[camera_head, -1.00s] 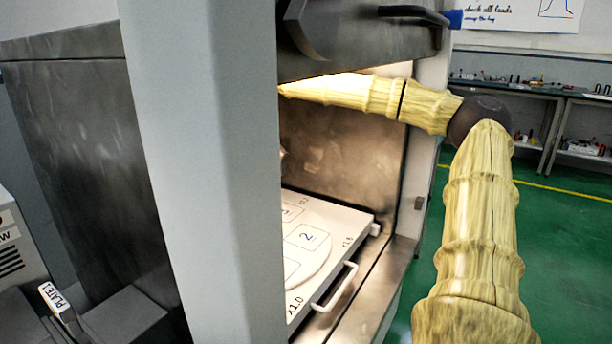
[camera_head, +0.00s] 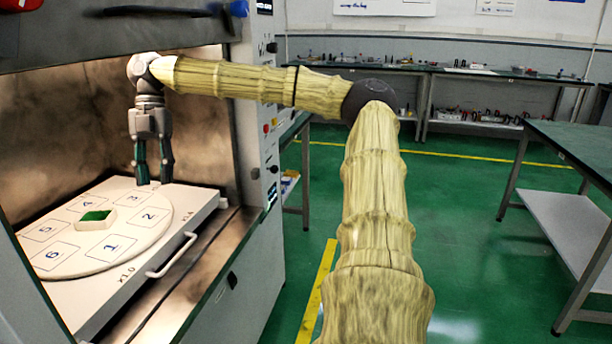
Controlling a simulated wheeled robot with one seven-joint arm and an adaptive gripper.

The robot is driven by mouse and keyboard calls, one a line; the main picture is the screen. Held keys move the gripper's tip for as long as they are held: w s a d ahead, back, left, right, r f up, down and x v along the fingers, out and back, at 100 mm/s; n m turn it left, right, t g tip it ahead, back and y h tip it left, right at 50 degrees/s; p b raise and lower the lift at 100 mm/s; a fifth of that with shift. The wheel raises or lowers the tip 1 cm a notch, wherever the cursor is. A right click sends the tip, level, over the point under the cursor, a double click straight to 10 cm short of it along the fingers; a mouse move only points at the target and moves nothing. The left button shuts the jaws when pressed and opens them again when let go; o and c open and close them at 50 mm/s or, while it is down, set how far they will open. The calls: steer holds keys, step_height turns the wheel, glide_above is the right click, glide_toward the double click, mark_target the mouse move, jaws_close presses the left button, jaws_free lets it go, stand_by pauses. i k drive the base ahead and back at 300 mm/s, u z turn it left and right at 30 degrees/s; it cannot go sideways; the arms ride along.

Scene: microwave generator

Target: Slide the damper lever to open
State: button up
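My gripper (camera_head: 153,180) hangs fingers-down inside the lit chamber, above the back right part of the numbered turntable (camera_head: 150,240). Its two dark fingers are apart with nothing between them. No part in view is clearly marked as the damper lever. A black bar (camera_head: 160,10) with a blue end (camera_head: 238,8) runs along the top front of the chamber, above and apart from my gripper; I cannot tell whether it is the lever.
A green-topped block (camera_head: 95,218) sits on the turntable. The white sliding plate (camera_head: 185,224) has a white handle (camera_head: 172,256). A side panel (camera_head: 270,150) with small coloured controls stands right of the chamber. A table (camera_head: 580,150) is at right; green floor between is clear.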

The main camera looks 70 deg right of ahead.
mark_target(274, 170)
steer(key=z, duration=0.05)
steer(key=k, duration=0.3)
steer(key=z, duration=3.6)
steer(key=k, duration=1.7)
steer(key=u, duration=1.15)
steer(key=i, duration=1.65)
